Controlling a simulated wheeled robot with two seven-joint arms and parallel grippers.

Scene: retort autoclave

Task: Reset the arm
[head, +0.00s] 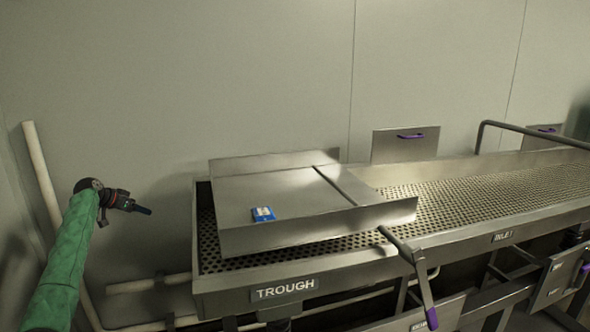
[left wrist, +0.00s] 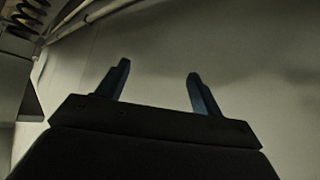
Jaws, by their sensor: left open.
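My left arm, in a green sleeve, comes in from the left in the head view. Its left gripper (head: 143,209) is raised in free air to the left of the metal trough (head: 225,283), apart from it. In the left wrist view the two blue-grey fingers of the left gripper (left wrist: 156,88) stand well apart with nothing between them. The gripper is open and empty, with plain wall beyond it. My right gripper is in neither view.
A steel tray (head: 285,190) with a blue-and-white packet (head: 263,213) sits over the perforated trough bed. A lever with a purple grip (head: 431,317) sticks out at the front. A pale pipe (head: 42,180) stands behind my left arm.

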